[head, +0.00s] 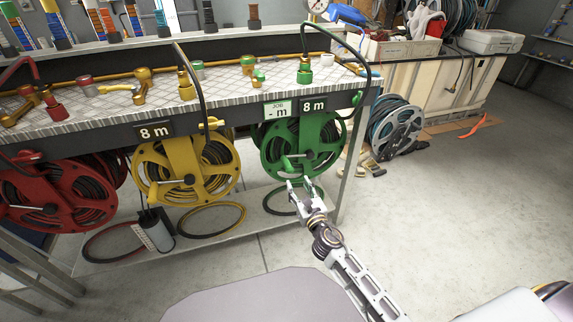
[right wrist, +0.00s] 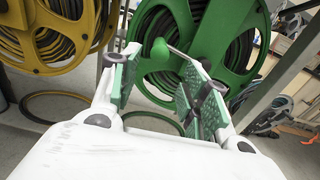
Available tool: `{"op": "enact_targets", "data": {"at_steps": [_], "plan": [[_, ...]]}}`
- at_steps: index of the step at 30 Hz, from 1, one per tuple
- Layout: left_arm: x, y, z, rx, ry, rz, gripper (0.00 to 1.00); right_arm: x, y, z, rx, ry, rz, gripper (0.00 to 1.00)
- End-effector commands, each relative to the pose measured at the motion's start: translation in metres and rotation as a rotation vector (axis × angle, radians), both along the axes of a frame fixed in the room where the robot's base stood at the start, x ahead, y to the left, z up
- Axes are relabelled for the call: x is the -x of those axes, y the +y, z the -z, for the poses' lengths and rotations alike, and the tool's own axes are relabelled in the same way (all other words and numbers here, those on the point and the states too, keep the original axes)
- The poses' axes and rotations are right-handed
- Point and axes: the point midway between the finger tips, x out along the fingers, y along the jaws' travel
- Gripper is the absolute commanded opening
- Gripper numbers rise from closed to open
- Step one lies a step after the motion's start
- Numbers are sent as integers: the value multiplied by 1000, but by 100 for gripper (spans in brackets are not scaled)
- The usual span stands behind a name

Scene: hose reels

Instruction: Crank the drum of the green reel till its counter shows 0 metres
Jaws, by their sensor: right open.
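The green reel (head: 325,140) hangs under the right end of the bench with dark hose on its drum. Its counter (head: 314,105) reads 8 m; a pale job label (head: 278,109) beside it reads "JOB - m". My left gripper is not in view.
A yellow reel (head: 187,165), its counter (head: 154,131) at 8 m, hangs to the left, and a red reel (head: 62,195) further left. A bench leg (head: 353,165) stands right of the green reel. A low shelf (head: 255,217) lies below. The floor at right is mostly clear.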

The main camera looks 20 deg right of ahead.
Motion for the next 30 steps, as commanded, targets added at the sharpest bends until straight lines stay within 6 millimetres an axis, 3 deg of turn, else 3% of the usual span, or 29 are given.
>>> {"op": "enact_targets", "data": {"at_steps": [11,30], "plan": [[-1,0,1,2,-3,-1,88,-9,0,0,-1,-1,0,46],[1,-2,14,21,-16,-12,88,-58,2,0,-2,-1,1,46]]}}
